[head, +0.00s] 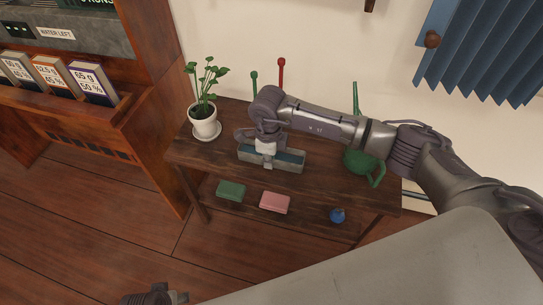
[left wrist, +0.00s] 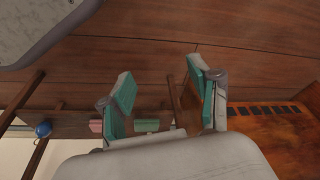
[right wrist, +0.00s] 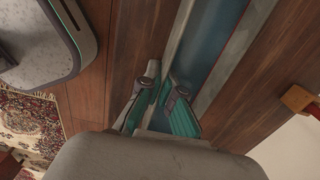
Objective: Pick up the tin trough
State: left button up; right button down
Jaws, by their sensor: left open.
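The tin trough (head: 285,163) is a long grey box with a bluish inside, on the top of the dark wooden shelf table. It also fills the upper middle of the right wrist view (right wrist: 214,38). My right gripper (head: 264,158) points down at the trough's left part. In the right wrist view its fingers (right wrist: 161,82) are close together on either side of one long wall of the trough, gripping it. My left gripper (head: 158,297) is low at the bottom of the head view, far from the trough. In the left wrist view its fingers (left wrist: 160,70) are wide apart and empty.
A potted plant (head: 205,125) stands left of the trough, and a green watering can (head: 358,163) stands right, partly behind my arm. The lower shelf holds a green box (head: 231,191), a pink box (head: 274,203) and a blue item (head: 337,215). A wooden cabinet (head: 140,130) is at left.

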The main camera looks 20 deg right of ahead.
jog(key=shift+r, duration=0.1)
jog(key=shift+r, duration=0.2)
notch_tip(320, 180, up, 4)
jog(key=shift+w+f+p, duration=0.1)
jog(key=shift+f+p, duration=0.05)
jog(key=shift+p, duration=0.2)
pick_arm(q)
jog(key=s+f+p, duration=0.2)
jog(key=s+f, duration=0.1)
jog(key=f, duration=0.5)
jog(key=shift+s+a+g, duration=0.15)
jog(key=shift+a+g, duration=0.1)
jog(key=shift+g, duration=0.05)
pick_arm(e)
jog(key=s+d+r, duration=0.1)
jog(key=s+r, duration=0.7)
jog(key=s, duration=0.3)
jog(key=shift+s+d, duration=0.35)
jog(key=shift+d, duration=0.05)
